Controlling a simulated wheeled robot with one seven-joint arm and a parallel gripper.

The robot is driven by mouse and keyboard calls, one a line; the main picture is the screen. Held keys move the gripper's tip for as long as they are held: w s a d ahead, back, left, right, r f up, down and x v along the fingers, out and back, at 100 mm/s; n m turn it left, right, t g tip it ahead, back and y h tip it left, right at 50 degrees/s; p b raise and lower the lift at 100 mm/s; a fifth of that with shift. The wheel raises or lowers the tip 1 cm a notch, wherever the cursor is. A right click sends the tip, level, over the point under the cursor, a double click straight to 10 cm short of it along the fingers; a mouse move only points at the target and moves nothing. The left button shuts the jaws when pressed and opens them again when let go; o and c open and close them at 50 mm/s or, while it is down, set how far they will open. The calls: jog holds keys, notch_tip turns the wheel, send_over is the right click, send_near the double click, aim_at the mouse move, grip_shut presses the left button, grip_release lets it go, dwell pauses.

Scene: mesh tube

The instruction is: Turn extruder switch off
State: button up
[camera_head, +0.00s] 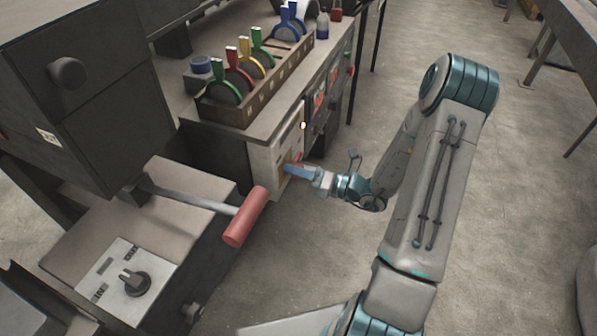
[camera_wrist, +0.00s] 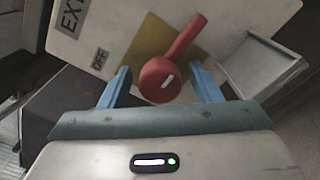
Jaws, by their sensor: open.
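The extruder switch is a red rotary handle (camera_wrist: 162,77) on a yellow square plate (camera_wrist: 139,49), fixed to a pale panel (camera_wrist: 92,30) marked "EXT" and "OFF". In the wrist view its lever points up and to the right, away from the OFF label (camera_wrist: 99,60) at the left. My gripper (camera_wrist: 164,80) is open, with one blue finger on each side of the round hub; I cannot tell whether either finger touches it. In the head view my gripper (camera_head: 297,170) is at the pale panel (camera_head: 262,158), and mostly hides the switch.
A machine with a red-handled lever (camera_head: 246,216) and a black knob (camera_head: 134,283) stands at the left. A wooden rack (camera_head: 238,108) with coloured discs is on the bench above the panel. The floor (camera_head: 300,255) in front is clear.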

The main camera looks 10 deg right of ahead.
jog(key=shift+d, duration=0.1)
jog(key=c, duration=1)
jog(key=shift+n, duration=0.3)
jog(key=n, duration=0.4)
jog(key=n+b, duration=0.2)
jog(key=n, duration=0.2)
jog(key=shift+f, duration=0.1)
jog(key=n+b, duration=0.2)
jog(key=n, duration=0.3)
jog(key=shift+b, duration=0.35)
jog(key=n+b, duration=0.3)
jog(key=n, duration=0.1)
jog(key=shift+n, duration=0.3)
